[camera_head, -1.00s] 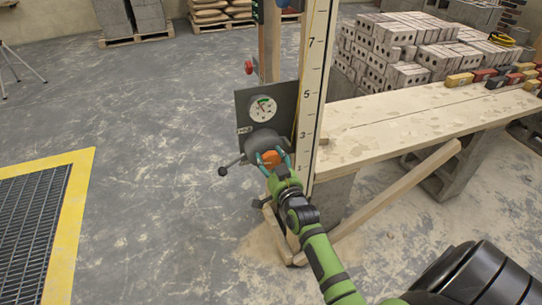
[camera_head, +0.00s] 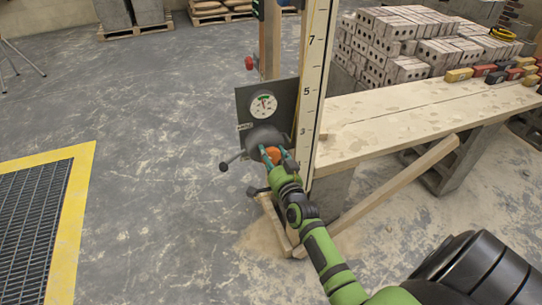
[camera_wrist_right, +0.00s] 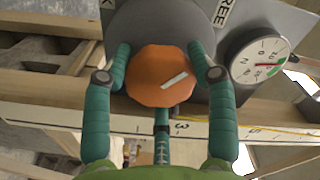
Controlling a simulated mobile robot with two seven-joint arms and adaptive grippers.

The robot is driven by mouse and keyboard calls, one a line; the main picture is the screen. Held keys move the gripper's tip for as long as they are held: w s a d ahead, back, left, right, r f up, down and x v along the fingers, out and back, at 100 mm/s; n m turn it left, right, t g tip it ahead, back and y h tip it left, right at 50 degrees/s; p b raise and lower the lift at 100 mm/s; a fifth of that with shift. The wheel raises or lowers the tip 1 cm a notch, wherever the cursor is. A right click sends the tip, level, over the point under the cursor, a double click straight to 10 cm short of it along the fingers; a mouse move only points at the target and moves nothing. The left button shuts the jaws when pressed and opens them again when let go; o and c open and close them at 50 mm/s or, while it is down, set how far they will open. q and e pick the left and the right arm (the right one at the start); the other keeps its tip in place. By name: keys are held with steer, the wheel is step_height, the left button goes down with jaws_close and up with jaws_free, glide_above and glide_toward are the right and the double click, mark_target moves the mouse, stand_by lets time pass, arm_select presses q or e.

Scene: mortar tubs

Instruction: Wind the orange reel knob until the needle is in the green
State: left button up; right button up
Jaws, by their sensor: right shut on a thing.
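The orange reel knob (camera_head: 272,155) sits at the front of a grey round reel (camera_head: 265,138) on a dark plate. My right gripper (camera_head: 276,158) is shut on it. In the wrist view the teal fingers stand on both sides of the orange knob (camera_wrist_right: 162,76), which has a pale mark on its face. The white gauge (camera_head: 263,106) is above the reel. It also shows in the wrist view (camera_wrist_right: 258,60); its thin red needle lies close to the green band, and I cannot tell surely whether it is inside. My left gripper is not in view.
A tall numbered staff (camera_head: 313,80) stands right beside the plate. A crank with a dark ball (camera_head: 223,167) sticks out left of the reel. A plank bench (camera_head: 400,120) lies to the right, with a slanted timber (camera_head: 395,185) below. The floor to the left is open.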

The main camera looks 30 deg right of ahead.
steer(key=shift+w+d+r, duration=0.1)
steer(key=shift+d+r, duration=0.2)
steer(key=shift+r, duration=0.25)
steer(key=o, duration=1.2)
steer(key=shift+f, duration=0.1)
steer(key=shift+c, duration=0.2)
steer(key=shift+f, duration=0.1)
steer(key=shift+a+f, duration=0.1)
steer(key=shift+a, duration=0.05)
steer(key=shift+s+a, duration=0.1)
steer(key=shift+s, duration=0.4)
steer(key=v, duration=1.1)
